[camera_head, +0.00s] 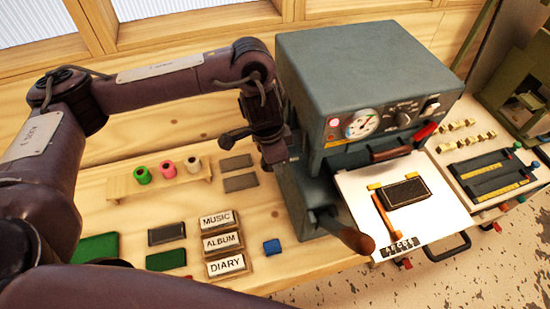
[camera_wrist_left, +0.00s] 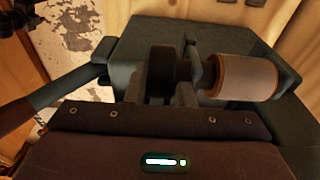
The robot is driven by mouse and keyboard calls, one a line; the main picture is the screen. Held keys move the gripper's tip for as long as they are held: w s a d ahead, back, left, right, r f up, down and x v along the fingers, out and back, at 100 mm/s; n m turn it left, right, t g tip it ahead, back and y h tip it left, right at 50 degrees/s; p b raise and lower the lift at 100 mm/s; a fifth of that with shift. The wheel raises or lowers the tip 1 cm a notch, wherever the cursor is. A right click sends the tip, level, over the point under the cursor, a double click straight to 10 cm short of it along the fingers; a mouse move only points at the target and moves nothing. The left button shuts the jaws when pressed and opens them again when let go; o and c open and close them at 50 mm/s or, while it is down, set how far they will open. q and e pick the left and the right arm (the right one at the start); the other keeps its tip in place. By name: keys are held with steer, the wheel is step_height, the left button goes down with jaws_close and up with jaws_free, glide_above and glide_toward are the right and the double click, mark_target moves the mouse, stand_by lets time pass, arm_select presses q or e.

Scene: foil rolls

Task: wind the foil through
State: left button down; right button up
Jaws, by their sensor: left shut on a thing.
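The grey-blue foil press (camera_head: 360,80) stands at the right middle in the head view, with a dial and knobs on its front. My left gripper (camera_head: 272,148) is at the press's left side. In the left wrist view its fingers (camera_wrist_left: 165,95) are shut on a dark round knob (camera_wrist_left: 166,68), whose lower part they partly hide. Beside the knob, to its right, is a pale tan foil roll (camera_wrist_left: 246,78) with a copper-coloured rim. I cannot see the foil's path inside the press. My right gripper is not in view.
A wooden rack (camera_head: 160,181) holds green, pink and cream rolls. A lever (camera_head: 355,238) juts from the press. A white plate (camera_head: 440,212) holds a dark piece. More trays stand right.

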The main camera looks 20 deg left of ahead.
arm_select(q)
steer(key=shift+w+g+y, duration=0.1)
steer(key=shift+g+y, duration=0.2)
steer(key=shift+y, duration=0.4)
steer(key=shift+f, duration=0.15)
steer(key=c, duration=1.2)
jaws_free()
steer(key=shift+d, duration=0.1)
steer(key=shift+c, duration=0.2)
steer(key=shift+w+d+r+b, duration=0.1)
steer(key=shift+r+b, duration=0.25)
steer(key=shift+r, duration=1.6)
steer(key=shift+d+r+b, duration=0.1)
steer(key=shift+r+b, duration=0.2)
steer(key=shift+r, duration=1.6)
